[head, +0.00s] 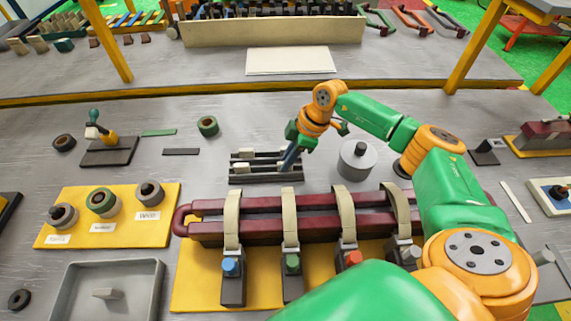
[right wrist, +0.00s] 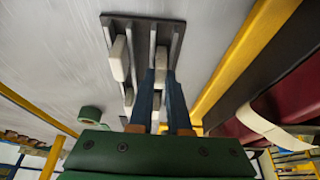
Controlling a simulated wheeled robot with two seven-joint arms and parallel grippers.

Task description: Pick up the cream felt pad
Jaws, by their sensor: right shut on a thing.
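A dark slotted rack (head: 265,180) stands on the grey bench and holds several small cream felt pads (head: 246,153). My right gripper (head: 287,160) reaches down over the right part of the rack. Its blue fingers (right wrist: 161,80) are shut on that pad, which is still at the rack's slot. The fingers partly hide the pad and the slot behind it. My left gripper is not in view.
The dark red coil bundle (head: 270,208) with cream straps lies in front of the rack. A grey cylinder with a knob (head: 357,160) stands to its right. A yellow board with rings (head: 75,230) and a grey tray (head: 75,310) are at left.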

